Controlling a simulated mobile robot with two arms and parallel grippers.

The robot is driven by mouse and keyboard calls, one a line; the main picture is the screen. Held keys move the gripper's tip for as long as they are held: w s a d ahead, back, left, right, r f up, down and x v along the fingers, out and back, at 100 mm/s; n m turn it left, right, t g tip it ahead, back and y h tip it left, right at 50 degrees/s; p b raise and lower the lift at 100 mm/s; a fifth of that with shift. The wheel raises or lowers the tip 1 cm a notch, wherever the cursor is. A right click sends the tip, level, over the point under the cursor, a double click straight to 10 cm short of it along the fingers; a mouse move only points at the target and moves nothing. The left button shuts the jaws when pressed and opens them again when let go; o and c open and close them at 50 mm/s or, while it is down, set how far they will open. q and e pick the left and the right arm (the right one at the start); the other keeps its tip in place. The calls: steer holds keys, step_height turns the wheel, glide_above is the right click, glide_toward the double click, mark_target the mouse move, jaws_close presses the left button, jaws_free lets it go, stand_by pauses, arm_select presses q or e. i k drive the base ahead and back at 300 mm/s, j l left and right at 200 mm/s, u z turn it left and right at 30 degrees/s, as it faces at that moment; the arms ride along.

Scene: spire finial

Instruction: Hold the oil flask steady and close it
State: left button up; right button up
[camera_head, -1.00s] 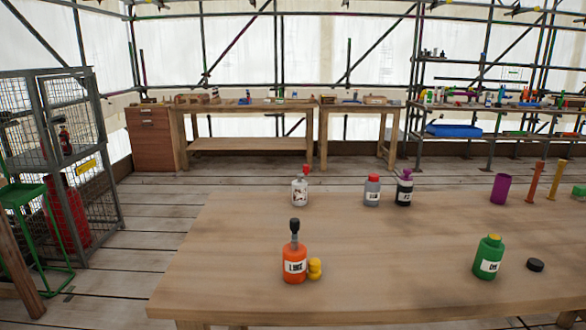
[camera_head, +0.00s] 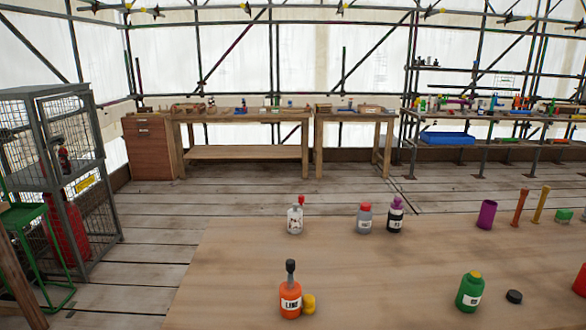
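A green flask (camera_head: 468,294) with a yellow top and a white label stands upright at the right front of the table. A loose black cap (camera_head: 514,297) lies on the table to its right, apart from it. An orange flask (camera_head: 291,303) with a tall dark top stands at the left front. A yellow cap-like piece (camera_head: 309,304) is close beside it; I cannot tell whether they touch. The small labels are too blurred to tell surely which flask is the oil flask. Neither of my grippers is in view.
Behind on the wooden table (camera_head: 400,270) stand a white bottle (camera_head: 295,221), a grey bottle (camera_head: 364,222), a black bottle (camera_head: 395,219) and a purple cup (camera_head: 487,214). A red object (camera_head: 580,281) is cut off at the right edge. The table's middle is clear.

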mark_target(471, 284)
steer(key=z, duration=1.45)
steer(key=i+l+z, duration=0.15)
steer(key=i, duration=0.25)
steer(key=i+l+z, duration=0.15)
steer(key=i, duration=0.3)
